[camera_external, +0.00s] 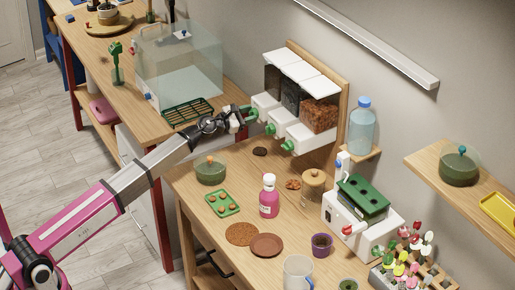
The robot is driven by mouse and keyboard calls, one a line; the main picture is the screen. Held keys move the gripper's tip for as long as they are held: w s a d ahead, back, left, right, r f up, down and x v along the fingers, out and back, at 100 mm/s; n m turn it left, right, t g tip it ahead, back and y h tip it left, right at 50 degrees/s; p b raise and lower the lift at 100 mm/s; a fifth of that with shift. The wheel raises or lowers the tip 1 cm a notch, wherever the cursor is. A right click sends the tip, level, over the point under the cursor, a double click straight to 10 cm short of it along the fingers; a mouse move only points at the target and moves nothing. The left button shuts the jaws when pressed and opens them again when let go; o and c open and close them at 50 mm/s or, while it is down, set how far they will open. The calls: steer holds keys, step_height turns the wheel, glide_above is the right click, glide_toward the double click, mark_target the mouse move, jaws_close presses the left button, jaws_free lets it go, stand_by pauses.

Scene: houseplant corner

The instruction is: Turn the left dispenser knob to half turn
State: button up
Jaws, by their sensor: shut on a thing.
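A wall-mounted dispenser (302,72) has three clear bins with white lids and white lower fronts, side by side on a wooden backboard. Each front carries a green knob. My gripper (246,115) is at the left dispenser knob (253,112) and is shut on it. The fingers partly hide this knob, and its turn angle cannot be read. The middle knob (271,129) and the right knob (288,146) are free, close to the right of my gripper.
A clear glass tank (180,65) and a green grid tray (188,111) are left of my gripper. Below on the wooden table are a green lidded pot (210,171), a pink bottle (269,197) and a white machine (346,222). A blue bottle (362,127) stands on a small shelf.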

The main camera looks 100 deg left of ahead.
steer(key=m, duration=1)
steer(key=m+g+y, duration=0.1)
steer(key=m, duration=1)
steer(key=m+y, duration=0.1)
steer(key=m, duration=0.9)
steer(key=shift+d+f+g, duration=0.1)
steer(key=shift+f+g, duration=0.2)
steer(key=shift+f, duration=0.1)
steer(key=shift+m, duration=0.4)
steer(key=o, duration=0.9)
